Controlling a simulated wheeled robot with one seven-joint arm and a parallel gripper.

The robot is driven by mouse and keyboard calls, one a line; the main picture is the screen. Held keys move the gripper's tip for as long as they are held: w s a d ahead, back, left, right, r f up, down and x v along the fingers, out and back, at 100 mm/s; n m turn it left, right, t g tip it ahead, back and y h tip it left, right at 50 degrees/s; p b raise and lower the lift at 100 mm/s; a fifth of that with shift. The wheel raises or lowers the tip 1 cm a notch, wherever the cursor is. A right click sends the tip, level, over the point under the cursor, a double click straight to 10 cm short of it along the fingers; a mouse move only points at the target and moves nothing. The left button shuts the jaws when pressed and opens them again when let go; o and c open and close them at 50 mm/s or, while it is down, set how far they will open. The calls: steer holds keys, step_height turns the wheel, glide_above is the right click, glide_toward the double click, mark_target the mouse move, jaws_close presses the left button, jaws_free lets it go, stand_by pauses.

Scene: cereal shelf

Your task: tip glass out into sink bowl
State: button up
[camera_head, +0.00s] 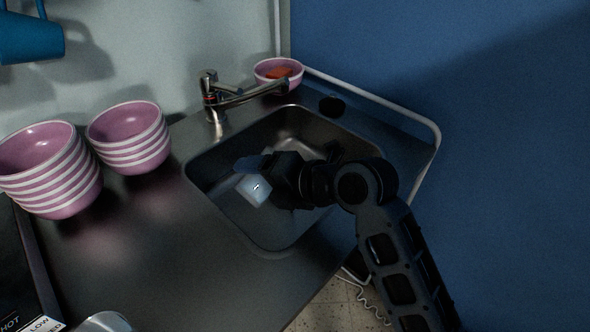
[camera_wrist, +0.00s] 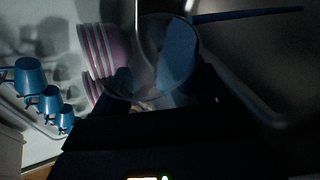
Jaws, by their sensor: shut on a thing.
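My gripper (camera_head: 272,172) is over the sink bowl (camera_head: 300,125), with the arm reaching in from the right. In the wrist view the gripper (camera_wrist: 160,98) is shut on a clear glass (camera_wrist: 150,60), which sits between the fingers. In the head view the glass is hard to make out; a pale patch (camera_head: 254,190) shows just below the gripper. The glass's exact tilt and any contents cannot be told. A dark blue piece (camera_head: 250,163) shows at the gripper's left.
A tap (camera_head: 212,100) stands behind the sink, its spout reaching right. A pink bowl (camera_head: 279,75) with orange contents sits at the back corner. Two stacks of striped bowls (camera_head: 45,170) (camera_head: 130,138) stand left. Blue mugs (camera_wrist: 30,76) hang on the wall. The front counter (camera_head: 180,260) is mostly clear.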

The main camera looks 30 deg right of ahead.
steer(key=shift+r+m+y+p, duration=0.3)
steer(key=shift+p, duration=0.2)
steer(key=shift+w+d+r+m+y+b, duration=0.15)
steer(key=shift+d+r+m+y+b, duration=0.1)
steer(key=shift+d+b, duration=0.15)
steer(key=shift+w+d+r+m+y+b, duration=0.1)
steer(key=shift+d+m+y+b, duration=0.15)
steer(key=shift+d+b, duration=0.1)
stand_by(0.9)
steer(key=shift+d+r+m+y+b, duration=0.25)
steer(key=shift+r+m+y+b, duration=0.3)
steer(key=shift+b, duration=0.2)
stand_by(0.9)
